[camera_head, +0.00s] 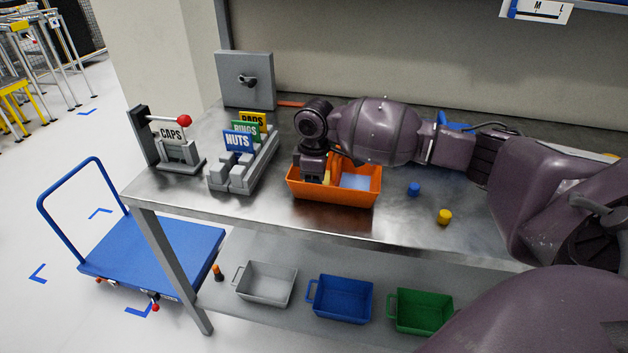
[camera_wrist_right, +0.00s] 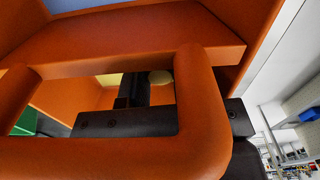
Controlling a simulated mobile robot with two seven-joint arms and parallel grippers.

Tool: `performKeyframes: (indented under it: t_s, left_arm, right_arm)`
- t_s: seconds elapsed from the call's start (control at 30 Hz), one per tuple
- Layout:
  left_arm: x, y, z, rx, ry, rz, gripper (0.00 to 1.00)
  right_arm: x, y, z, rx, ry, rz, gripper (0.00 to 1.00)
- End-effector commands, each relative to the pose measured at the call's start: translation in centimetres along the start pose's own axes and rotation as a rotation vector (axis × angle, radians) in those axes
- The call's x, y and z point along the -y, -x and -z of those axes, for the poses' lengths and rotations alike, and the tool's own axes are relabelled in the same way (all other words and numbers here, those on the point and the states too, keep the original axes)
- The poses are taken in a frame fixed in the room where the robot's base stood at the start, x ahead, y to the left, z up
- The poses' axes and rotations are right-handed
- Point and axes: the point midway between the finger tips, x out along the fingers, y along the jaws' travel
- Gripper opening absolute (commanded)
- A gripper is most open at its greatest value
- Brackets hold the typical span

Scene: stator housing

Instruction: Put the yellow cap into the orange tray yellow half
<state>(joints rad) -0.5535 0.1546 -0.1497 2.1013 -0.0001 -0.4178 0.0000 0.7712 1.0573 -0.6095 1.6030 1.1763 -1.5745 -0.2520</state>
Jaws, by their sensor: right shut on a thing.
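The orange tray (camera_head: 336,195) stands on the steel table, with a blue floor (camera_head: 356,181) showing in its right half. A bit of yellow floor shows in its left half, mostly hidden by my right gripper (camera_head: 313,178). That gripper points down into the left half. In the right wrist view the tray's handle (camera_wrist_right: 205,105) blocks much of the gripper. A small pale yellow round piece, seemingly a yellow cap (camera_wrist_right: 160,77), shows at the dark fingers, which are shut on it. Another yellow cap (camera_head: 445,217) lies on the table to the right. My left gripper is out of view.
A blue cap (camera_head: 414,189) lies right of the tray. Grey holders with the NUTS sign (camera_head: 238,141) and CAPS sign (camera_head: 171,134) stand to the left. Grey (camera_head: 266,284), blue (camera_head: 341,298) and green (camera_head: 421,311) bins sit on the lower shelf.

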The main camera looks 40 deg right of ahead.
Motion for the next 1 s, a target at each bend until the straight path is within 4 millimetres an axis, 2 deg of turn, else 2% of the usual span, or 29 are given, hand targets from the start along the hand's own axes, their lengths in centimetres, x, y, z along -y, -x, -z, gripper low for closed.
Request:
performKeyframes:
  t_s: [0.23, 0.27, 0.3, 0.67, 0.77, 1.0]
  left_arm:
    - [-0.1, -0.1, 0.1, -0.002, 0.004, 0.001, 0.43]
    - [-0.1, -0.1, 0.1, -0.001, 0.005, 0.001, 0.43]
    - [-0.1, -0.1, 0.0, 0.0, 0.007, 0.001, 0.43]
    - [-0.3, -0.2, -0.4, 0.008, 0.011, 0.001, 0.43]
    - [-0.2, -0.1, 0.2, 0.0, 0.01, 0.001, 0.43]
    - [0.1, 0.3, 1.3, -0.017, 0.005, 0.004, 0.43]
  right_arm:
    - [0.0, -0.2, 0.0, -0.001, 0.0, -0.001, 0.02]
    - [0.0, -0.2, 0.0, -0.001, 0.0, -0.001, 0.32]
    - [0.0, -0.2, 0.0, -0.001, 0.0, -0.001, 0.38]
    - [-0.1, 0.1, 0.0, 0.0, 0.0, -0.001, 0.38]
    - [-0.1, 1.4, 0.0, -0.004, -0.001, -0.004, 0.38]
    - [-0.1, 6.1, 0.0, -0.006, 0.0, -0.006, 0.38]
